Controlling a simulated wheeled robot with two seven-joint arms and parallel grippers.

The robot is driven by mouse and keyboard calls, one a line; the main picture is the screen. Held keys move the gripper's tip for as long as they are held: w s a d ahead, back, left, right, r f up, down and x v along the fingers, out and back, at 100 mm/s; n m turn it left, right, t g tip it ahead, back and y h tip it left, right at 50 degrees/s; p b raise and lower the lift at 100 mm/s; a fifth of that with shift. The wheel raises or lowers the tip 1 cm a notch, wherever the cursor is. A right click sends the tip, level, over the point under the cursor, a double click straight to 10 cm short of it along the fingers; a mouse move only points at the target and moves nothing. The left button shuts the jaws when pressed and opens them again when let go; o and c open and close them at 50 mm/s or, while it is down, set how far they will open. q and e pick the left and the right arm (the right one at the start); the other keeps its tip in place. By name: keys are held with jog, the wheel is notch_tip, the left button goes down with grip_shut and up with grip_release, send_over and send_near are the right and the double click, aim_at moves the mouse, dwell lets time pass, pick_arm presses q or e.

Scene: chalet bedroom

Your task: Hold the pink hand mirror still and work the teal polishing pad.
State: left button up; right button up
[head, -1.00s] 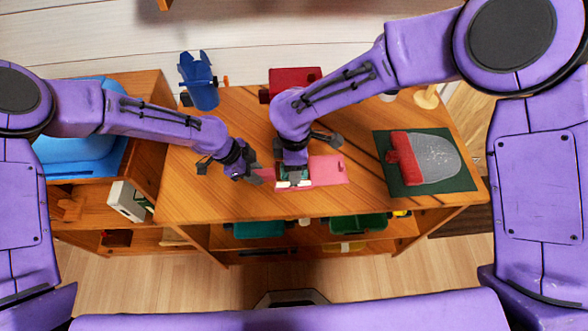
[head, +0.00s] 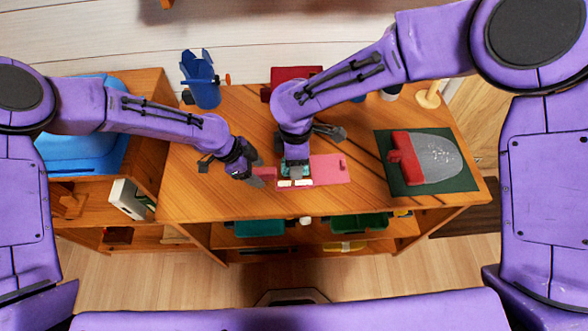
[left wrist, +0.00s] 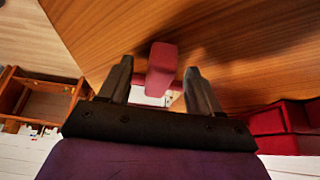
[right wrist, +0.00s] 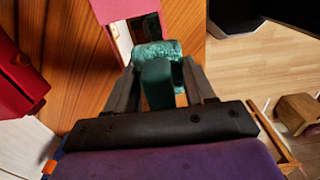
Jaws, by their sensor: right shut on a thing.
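The pink hand mirror (head: 330,168) lies flat near the front edge of the wooden table. Whitish patches show on its face just in front of the pad. My left gripper (head: 254,176) is at the mirror's handle; in the left wrist view the handle (left wrist: 161,68) stands between the two fingers, with a gap on each side. My right gripper (head: 295,166) is over the mirror's left part, shut on the teal polishing pad. The pad shows between its fingers in the right wrist view (right wrist: 158,52); whether it touches the glass is hard to tell.
A dark green mat (head: 462,182) with a red-handled grey piece (head: 430,158) lies at the right. A blue holder (head: 205,92) and a red box (head: 310,74) stand at the back. A wooden stand (head: 428,98) is at the back right. Green bins (head: 358,224) sit below the tabletop.

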pick_arm(q)
jog(key=v, duration=1.2)
